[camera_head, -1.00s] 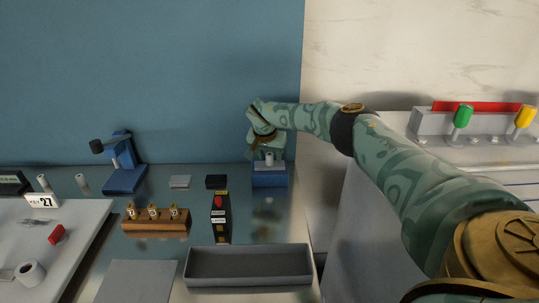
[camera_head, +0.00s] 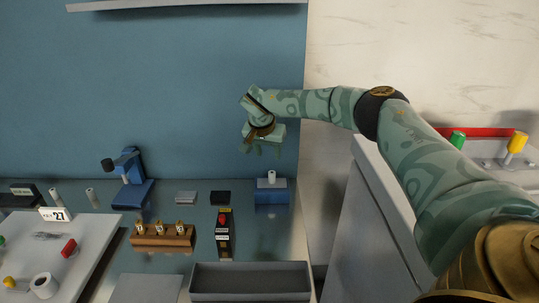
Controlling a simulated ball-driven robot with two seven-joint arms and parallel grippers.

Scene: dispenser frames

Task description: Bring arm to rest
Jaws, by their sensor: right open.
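My right arm, green with swirl patterns, comes in from the right. My right gripper (camera_head: 264,147) hangs in the air in front of the blue wall, fingers pointing down, open, with nothing seen between them. It is above and apart from a blue block (camera_head: 271,192) with a white cylinder on top, at the table's back right. My left gripper does not show.
The table (camera_head: 270,238) holds a grey open tray (camera_head: 250,280), a black device with a red button (camera_head: 224,235), a wooden rack (camera_head: 162,238) and a blue stand (camera_head: 130,180). A white board (camera_head: 85,250) lies at left. A grey cabinet (camera_head: 365,240) stands at right.

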